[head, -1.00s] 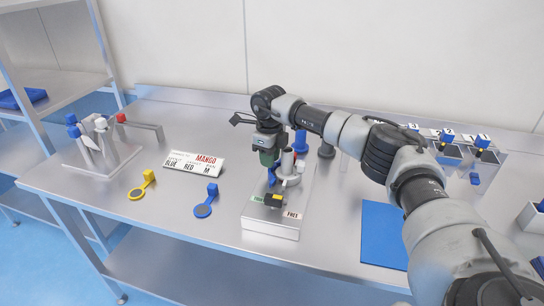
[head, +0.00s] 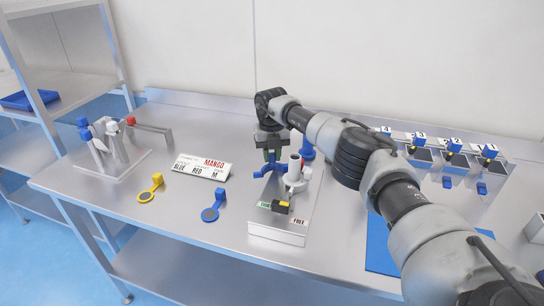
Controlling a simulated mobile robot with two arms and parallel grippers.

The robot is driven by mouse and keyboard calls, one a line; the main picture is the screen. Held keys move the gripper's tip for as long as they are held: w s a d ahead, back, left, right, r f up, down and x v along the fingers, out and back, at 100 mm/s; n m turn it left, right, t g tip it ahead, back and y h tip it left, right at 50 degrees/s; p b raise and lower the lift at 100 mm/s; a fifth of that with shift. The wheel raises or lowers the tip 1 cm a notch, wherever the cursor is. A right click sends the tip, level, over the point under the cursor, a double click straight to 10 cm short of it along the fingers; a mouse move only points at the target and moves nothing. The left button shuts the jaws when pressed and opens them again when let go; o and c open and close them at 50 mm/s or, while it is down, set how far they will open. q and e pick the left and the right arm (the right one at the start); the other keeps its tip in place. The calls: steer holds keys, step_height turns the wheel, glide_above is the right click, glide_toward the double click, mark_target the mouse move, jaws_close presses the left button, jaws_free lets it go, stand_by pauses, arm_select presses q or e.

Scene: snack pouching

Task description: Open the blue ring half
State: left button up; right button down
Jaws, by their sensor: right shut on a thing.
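My right gripper (head: 271,155) is over the back left of the metal fixture (head: 276,237). It is shut on a blue part (head: 265,170), which looks like the blue ring half. The blue part sits left of a pale upright cylinder with a reddish top (head: 295,165), with a visible gap between them. The fingertips are small and partly hidden by the gripper body. A pale holder (head: 296,185) surrounds the cylinder's lower part. My left gripper is not in view.
A black and yellow part (head: 281,206) sits on the fixture front. A blue post (head: 308,150) stands behind the cylinder. A blue mat (head: 383,250) lies right.

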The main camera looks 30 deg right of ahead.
steer(key=shift+w+d+r+m, duration=0.1)
steer(key=shift+w+d+m, duration=0.25)
steer(key=shift+m, duration=0.55)
steer(key=c, duration=1)
jaws_free()
steer(key=shift+o, duration=0.2)
step_height(320, 180, up, 11)
steer(key=b, duration=0.1)
steer(key=shift+f, duration=0.2)
